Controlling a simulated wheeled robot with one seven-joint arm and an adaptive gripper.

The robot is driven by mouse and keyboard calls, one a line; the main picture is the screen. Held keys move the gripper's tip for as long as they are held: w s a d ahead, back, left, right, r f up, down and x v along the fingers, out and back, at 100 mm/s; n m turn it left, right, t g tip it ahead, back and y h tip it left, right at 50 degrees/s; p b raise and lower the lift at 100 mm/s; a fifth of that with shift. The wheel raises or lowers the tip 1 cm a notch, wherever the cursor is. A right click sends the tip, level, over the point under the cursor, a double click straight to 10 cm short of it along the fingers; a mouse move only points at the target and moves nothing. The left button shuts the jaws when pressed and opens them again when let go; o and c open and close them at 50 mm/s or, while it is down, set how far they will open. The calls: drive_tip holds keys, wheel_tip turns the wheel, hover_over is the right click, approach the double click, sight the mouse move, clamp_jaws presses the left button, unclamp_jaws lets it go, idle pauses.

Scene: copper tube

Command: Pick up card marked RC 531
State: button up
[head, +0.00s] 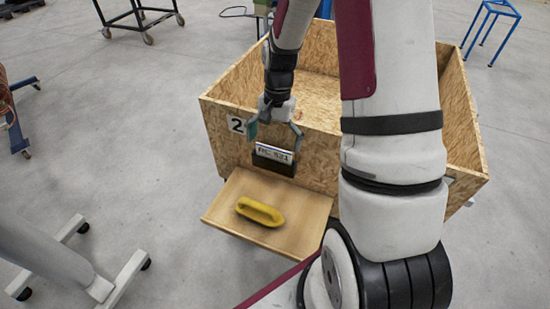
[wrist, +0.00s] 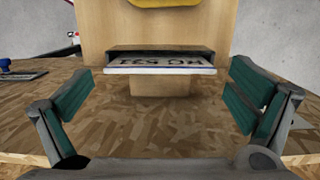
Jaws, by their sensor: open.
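The white card with dark lettering (head: 274,153) stands in a black holder (head: 273,166) on the front wall of the wooden crate. The lettering looks like RC 531, a little blurred in the head view. In the wrist view the card (wrist: 160,66) shows upside down, its upper edge sticking out of the dark holder (wrist: 150,49). My gripper (head: 276,137) is open and empty, just above the card. In the wrist view its green-padded fingers (wrist: 160,88) are spread wide on either side of the card, apart from it.
A wooden shelf (head: 292,222) below the holder bears a yellow oval object (head: 260,211). A blue stand (head: 491,25) and a trolley (head: 137,13) stand behind on open floor.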

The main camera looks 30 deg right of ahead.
sight(274, 159)
drive_tip(key=shift+s+a+f, duration=0.15)
drive_tip(key=shift+f, duration=1.1)
drive_tip(key=shift+c, duration=0.2)
drive_tip(key=c, duration=0.8)
drive_tip(key=shift+o, duration=0.2)
